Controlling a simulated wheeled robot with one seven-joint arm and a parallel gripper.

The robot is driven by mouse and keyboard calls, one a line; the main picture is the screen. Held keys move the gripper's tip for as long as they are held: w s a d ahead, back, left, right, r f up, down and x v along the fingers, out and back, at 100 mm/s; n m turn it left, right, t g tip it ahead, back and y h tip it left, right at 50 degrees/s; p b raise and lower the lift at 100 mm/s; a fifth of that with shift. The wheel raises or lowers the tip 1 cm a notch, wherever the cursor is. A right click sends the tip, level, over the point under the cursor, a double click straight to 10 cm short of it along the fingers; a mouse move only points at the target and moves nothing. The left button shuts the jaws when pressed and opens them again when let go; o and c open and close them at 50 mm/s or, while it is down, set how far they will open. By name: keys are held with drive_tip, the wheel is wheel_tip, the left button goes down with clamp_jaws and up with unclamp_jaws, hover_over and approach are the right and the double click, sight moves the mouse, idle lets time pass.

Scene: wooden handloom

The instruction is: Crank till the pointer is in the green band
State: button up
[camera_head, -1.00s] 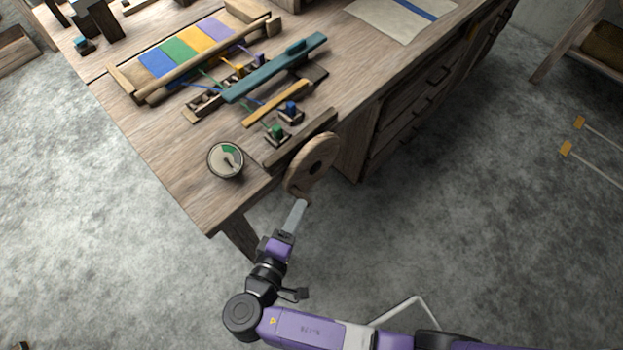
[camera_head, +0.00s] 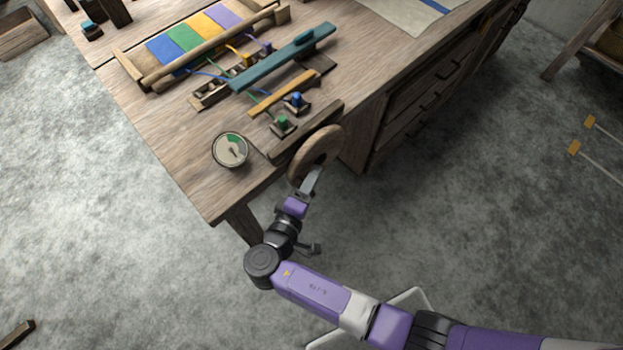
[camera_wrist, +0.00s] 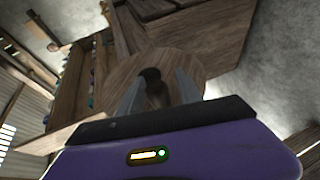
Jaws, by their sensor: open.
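The round gauge (camera_head: 230,150) lies on the near corner of the loom table. It has a pale face, a green band at its upper part and a small dark pointer that seems to aim down and right, outside the green. The wooden crank wheel (camera_head: 318,147) stands at the table's side edge, and it also shows in the wrist view (camera_wrist: 190,62). My gripper (camera_head: 313,178) is at the wheel's lower near side. In the wrist view my open gripper (camera_wrist: 157,92) has one finger on each side of a dark round handle (camera_wrist: 151,76). Contact is unclear.
The wooden table (camera_head: 180,150) holds a loom with coloured cloth (camera_head: 187,42), a teal bar (camera_head: 283,60) and small green and blue pegs. A drawer cabinet (camera_head: 410,105) stands beyond the wheel. The grey floor around my arm is largely clear.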

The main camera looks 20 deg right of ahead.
clamp_jaws()
idle(1.4)
